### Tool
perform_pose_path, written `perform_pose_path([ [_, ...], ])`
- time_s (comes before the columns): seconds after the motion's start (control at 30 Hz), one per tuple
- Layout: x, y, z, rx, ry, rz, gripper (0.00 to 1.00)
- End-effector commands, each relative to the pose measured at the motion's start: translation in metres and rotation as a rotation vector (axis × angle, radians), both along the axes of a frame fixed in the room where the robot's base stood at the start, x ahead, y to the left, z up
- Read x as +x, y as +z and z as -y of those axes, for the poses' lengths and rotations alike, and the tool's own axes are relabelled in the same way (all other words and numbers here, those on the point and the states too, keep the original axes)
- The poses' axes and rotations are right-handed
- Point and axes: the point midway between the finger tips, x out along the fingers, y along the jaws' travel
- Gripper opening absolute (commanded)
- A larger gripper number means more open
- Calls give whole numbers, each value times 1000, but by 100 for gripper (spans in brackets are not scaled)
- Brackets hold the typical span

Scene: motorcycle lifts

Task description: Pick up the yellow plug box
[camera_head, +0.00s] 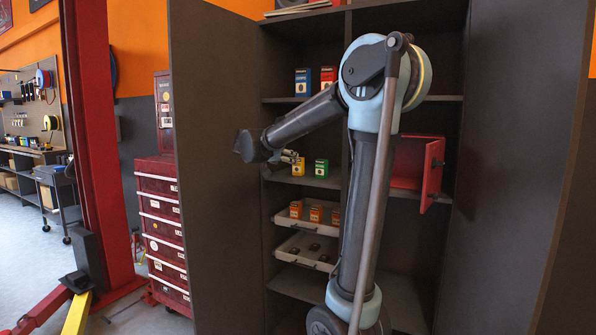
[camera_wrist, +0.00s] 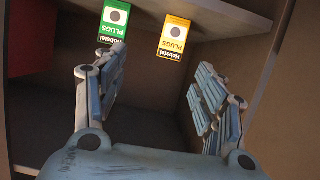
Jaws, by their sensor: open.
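The yellow plug box (camera_head: 298,167) stands on a middle shelf of the dark cabinet. In the wrist view the yellow box (camera_wrist: 172,38) shows its dotted, labelled face beyond the fingertips, between the lines of the two fingers and apart from both. My gripper (camera_head: 291,156) is at the front left of that box in the head view, and its finger overlaps the box's upper part there. In the wrist view my gripper (camera_wrist: 158,65) is open, with nothing between its fingers. A green plug box (camera_wrist: 115,20) lies beyond the left finger.
The green box (camera_head: 321,168) stands close to the right of the yellow one. Blue (camera_head: 302,82) and red (camera_head: 328,77) boxes are on the shelf above. A red open-doored case (camera_head: 408,165) is at right. The cabinet's left door (camera_head: 215,170) stands open.

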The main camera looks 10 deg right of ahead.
Motion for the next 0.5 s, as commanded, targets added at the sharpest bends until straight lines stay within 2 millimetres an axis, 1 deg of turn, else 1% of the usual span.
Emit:
perform_pose_path([
  [0.03,6,3,-7,-1,5,18,64],
  [0.07,8,5,-9,0,7,27,64],
  [0.17,16,6,-10,1,8,42,64],
  [0.27,26,3,-3,1,4,44,64],
  [0.5,58,-9,22,1,5,43,64],
])
